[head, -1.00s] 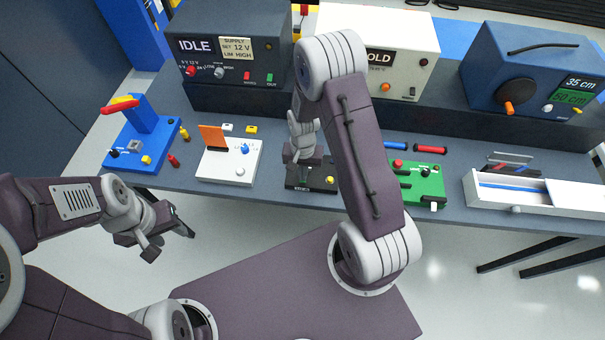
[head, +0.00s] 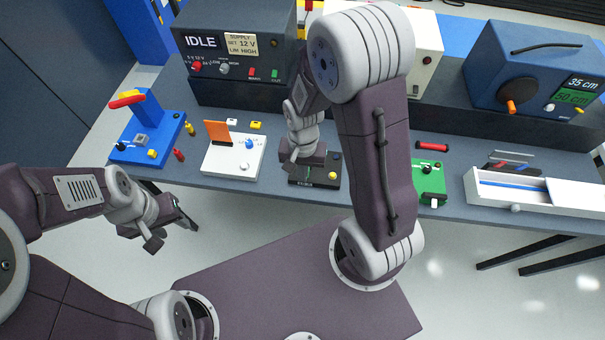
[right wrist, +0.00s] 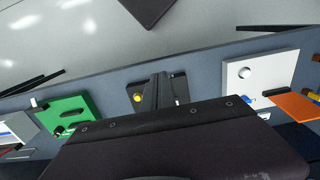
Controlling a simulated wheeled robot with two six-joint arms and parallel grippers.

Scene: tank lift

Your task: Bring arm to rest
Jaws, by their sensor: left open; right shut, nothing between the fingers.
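My right arm reaches over the bench. Its gripper (head: 302,168) is shut and empty, just above or at the small black board (head: 326,175) at the bench's front; contact cannot be told. In the right wrist view the closed fingers (right wrist: 160,92) stand in front of that board, whose yellow button (right wrist: 137,97) shows beside them. My left gripper (head: 170,222) is open and empty over the floor, short of the bench's front edge. My right arm hides part of the white unit behind it.
The IDLE supply (head: 240,60) and blue unit (head: 530,75) stand behind. A white tray (head: 560,215) lies right.

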